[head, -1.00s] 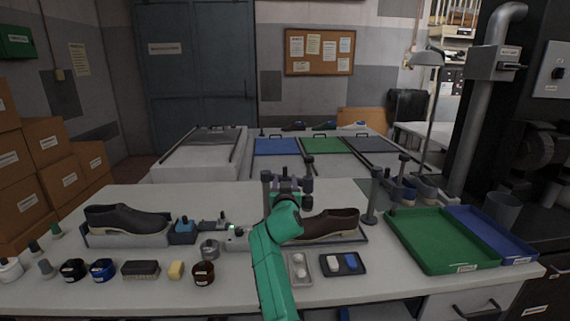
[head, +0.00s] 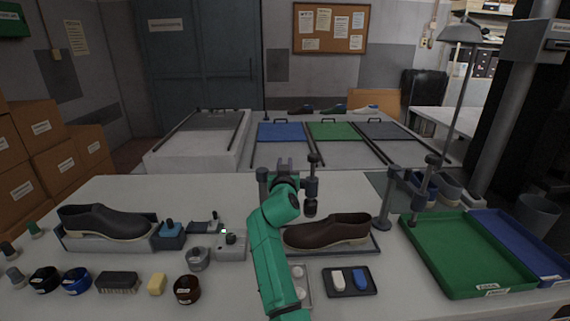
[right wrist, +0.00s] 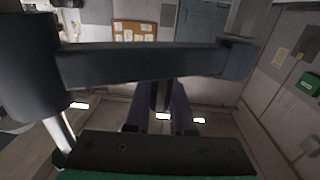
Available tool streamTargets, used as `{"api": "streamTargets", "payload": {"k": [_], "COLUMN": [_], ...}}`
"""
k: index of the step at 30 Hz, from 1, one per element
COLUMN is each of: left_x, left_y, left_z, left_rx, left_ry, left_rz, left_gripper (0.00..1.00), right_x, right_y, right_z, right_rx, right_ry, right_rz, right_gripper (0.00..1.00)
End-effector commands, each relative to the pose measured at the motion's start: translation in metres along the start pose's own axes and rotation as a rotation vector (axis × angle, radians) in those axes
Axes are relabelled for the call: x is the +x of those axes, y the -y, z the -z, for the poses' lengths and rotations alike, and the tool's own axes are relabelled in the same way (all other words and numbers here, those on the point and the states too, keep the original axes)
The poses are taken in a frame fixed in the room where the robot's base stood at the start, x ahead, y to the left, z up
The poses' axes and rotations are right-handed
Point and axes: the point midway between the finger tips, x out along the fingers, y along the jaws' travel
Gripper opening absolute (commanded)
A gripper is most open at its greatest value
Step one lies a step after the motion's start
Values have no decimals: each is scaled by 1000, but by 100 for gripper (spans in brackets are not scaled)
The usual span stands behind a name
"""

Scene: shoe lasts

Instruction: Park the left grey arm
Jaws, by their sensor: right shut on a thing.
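The left grey arm belongs to the left post (head: 263,186) of a stand that holds a brown shoe (head: 327,232). Its bar (right wrist: 150,66) crosses the right wrist view, with a thick dark cylinder at its left end. In the head view its upright presser (head: 311,186) stands behind the shoe's left end; I cannot tell whether it touches the shoe. My right gripper (head: 286,168) is at the bar between post and presser, shut on it, its fingers partly hidden by my green wrist. My left gripper is not in view.
The right post (head: 386,200) has its own presser (head: 419,193) swung out right, by the green tray (head: 465,284). A blue tray (head: 551,266) lies beyond. A dark shoe (head: 105,222) stands left. Small tins, a brush and a two-block tray (head: 350,282) line the front.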

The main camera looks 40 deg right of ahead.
Motion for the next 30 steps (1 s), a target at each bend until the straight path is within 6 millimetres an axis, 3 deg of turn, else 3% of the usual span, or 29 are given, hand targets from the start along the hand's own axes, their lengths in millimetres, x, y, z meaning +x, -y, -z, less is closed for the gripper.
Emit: {"api": "streamTargets", "payload": {"k": [30], "left_x": [0], "left_y": [-4], "left_z": [6], "left_rx": [1], "left_ry": [-10], "left_rz": [-6], "left_gripper": [69], "right_x": [0], "right_y": [0], "right_z": [-1], "right_rx": [0], "right_ry": [2], "right_rz": [0], "right_gripper": [0]}}
